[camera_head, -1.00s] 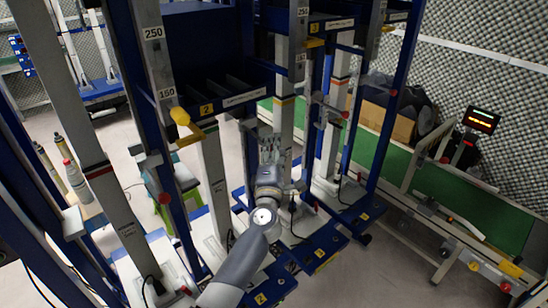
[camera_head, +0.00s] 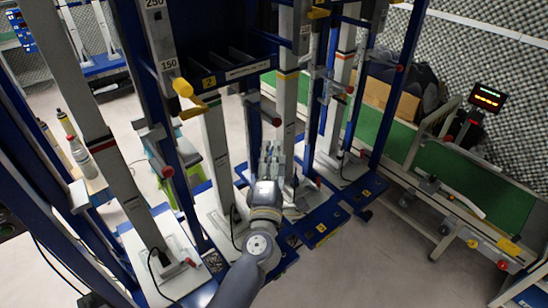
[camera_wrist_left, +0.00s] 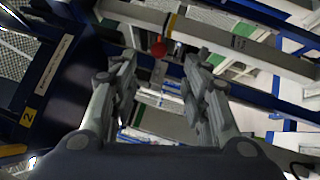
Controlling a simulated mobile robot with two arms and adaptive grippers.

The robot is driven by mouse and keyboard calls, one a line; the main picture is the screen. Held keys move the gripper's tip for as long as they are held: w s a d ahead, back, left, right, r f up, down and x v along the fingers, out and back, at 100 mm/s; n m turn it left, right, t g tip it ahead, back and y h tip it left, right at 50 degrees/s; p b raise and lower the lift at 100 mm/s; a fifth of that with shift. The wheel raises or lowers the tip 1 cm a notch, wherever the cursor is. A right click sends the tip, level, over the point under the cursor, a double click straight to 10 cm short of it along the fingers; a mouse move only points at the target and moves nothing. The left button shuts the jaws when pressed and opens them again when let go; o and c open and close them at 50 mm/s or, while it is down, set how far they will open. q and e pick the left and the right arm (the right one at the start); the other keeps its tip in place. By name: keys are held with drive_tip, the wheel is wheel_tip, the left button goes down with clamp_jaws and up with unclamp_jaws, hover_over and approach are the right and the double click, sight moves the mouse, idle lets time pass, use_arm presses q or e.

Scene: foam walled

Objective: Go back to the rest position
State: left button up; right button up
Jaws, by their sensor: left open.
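My left gripper (camera_head: 270,160) is at the middle of the head view, in front of the blue and grey rack posts. In the left wrist view its two fingers (camera_wrist_left: 160,85) stand apart with nothing between them. Beyond the fingers are a grey post, a red knob (camera_wrist_left: 158,46) and a blue frame. Whether the gripper touches the posts cannot be told. My right gripper is in neither view.
Blue racks with grey posts (camera_head: 216,150) and yellow handles (camera_head: 190,98) crowd close around the arm. A green conveyor (camera_head: 460,175) with a red display (camera_head: 487,97) runs at the right. Bare floor (camera_head: 390,262) lies at the front right.

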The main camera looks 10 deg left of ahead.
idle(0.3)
use_arm(q)
wheel_tip(320, 180, down, 19)
drive_tip(key=s+d+m+g+h, duration=0.2)
drive_tip(key=s+m+g+h, duration=0.1)
drive_tip(key=m, duration=0.6)
drive_tip(key=s+f+m+g+h, duration=0.1)
drive_tip(key=s+f+m+g, duration=0.1)
drive_tip(key=s+f, duration=0.35)
drive_tip(key=s+f+m+g, duration=0.2)
drive_tip(key=f+m, duration=0.1)
drive_tip(key=f, duration=0.6)
drive_tip(key=s+f+m+g+h, duration=0.15)
drive_tip(key=s+f, duration=0.25)
drive_tip(key=f, duration=0.4)
drive_tip(key=s+a+f+m+g+y, duration=0.1)
drive_tip(key=s+a+f+m+g, duration=0.2)
drive_tip(key=s+f, duration=0.6)
drive_tip(key=s+a+f+m+g, duration=0.25)
drive_tip(key=s+f, duration=0.35)
drive_tip(key=s, duration=0.4)
drive_tip(key=s+a+f+m+g+y, duration=0.1)
drive_tip(key=s+a+f+g, duration=0.1)
drive_tip(key=s, duration=0.7)
drive_tip(key=s+a+f+m+g, duration=0.2)
drive_tip(key=s+a+f+g, duration=0.1)
drive_tip(key=s, duration=0.7)
drive_tip(key=shift+s+a+f+y, duration=0.2)
drive_tip(key=shift+a+f+y, duration=0.15)
drive_tip(key=shift+a+f, duration=0.25)
